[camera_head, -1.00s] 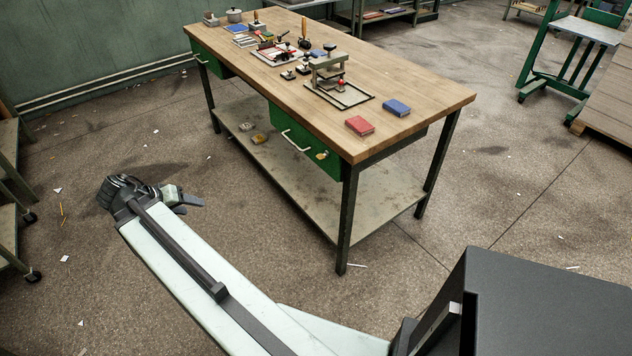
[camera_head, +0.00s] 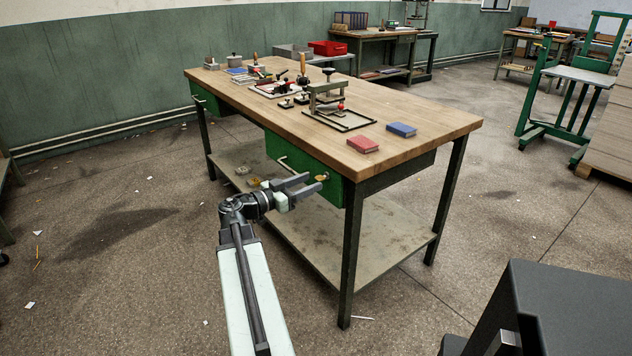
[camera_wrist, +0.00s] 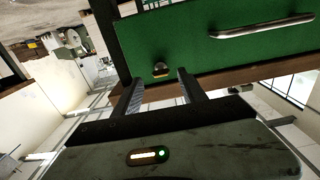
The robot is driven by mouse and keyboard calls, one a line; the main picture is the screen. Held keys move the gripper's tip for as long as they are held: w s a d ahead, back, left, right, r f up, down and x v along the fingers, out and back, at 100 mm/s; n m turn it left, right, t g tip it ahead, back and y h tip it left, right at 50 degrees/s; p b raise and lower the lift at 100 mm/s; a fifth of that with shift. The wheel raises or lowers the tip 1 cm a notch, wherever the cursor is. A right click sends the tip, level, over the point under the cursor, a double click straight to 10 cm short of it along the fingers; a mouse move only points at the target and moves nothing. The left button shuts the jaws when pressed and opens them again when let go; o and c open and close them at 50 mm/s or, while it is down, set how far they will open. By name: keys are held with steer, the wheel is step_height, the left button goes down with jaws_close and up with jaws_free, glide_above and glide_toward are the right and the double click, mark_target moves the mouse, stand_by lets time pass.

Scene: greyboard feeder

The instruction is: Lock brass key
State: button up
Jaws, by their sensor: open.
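The brass key (camera_head: 322,177) sits in the front of the green drawer (camera_head: 290,168) under the workbench top, right of the drawer's pale handle. In the wrist view the key (camera_wrist: 161,69) shows as a small brass piece on the green front, just past and between my fingertips. My gripper (camera_head: 314,182) is open and empty, its fingers pointing at the key from in front. The wrist view shows a clear gap between the two fingers (camera_wrist: 159,80). I cannot tell whether they touch the key. The metal handle (camera_wrist: 262,27) lies at the upper right there.
The wooden workbench top (camera_head: 430,112) carries a press (camera_head: 327,92), a red book (camera_head: 363,144), a blue book (camera_head: 402,129) and small tools. A dark table leg (camera_head: 352,255) stands right of the drawer. The floor in front is free.

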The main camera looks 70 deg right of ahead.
mark_target(320, 178)
steer(key=x, duration=0.3)
steer(key=shift+s+d, duration=0.1)
steer(key=shift+d, duration=0.05)
